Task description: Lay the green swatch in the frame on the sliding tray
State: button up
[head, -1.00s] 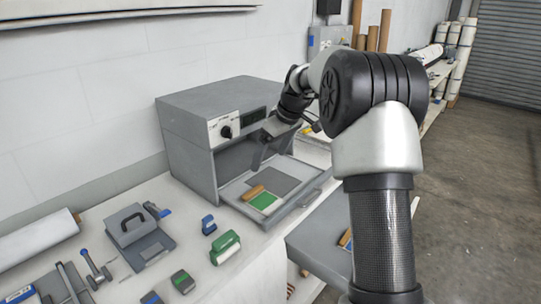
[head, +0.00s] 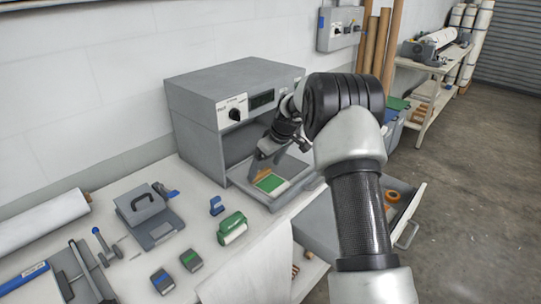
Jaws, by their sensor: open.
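The green swatch (head: 270,183) lies flat on the pulled-out sliding tray (head: 297,186) of the grey press (head: 196,122). A pale edge shows along its near side, and a brown wooden piece (head: 263,174) lies along its far side. I cannot tell whether the swatch sits fully inside the frame, as the tray's right part is hidden by my arm. My gripper (head: 262,154) is open, above the back of the tray by the press opening, behind the swatch and apart from it.
An open drawer (head: 408,214) with an orange ring (head: 391,196) projects at right, partly behind my arm.

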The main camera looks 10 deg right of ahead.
aim_at(262, 174)
jog(key=shift+x, duration=1.7)
jog(key=c, duration=0.9)
jog(key=shift+o, duration=0.2)
jog(key=shift+w, duration=0.1)
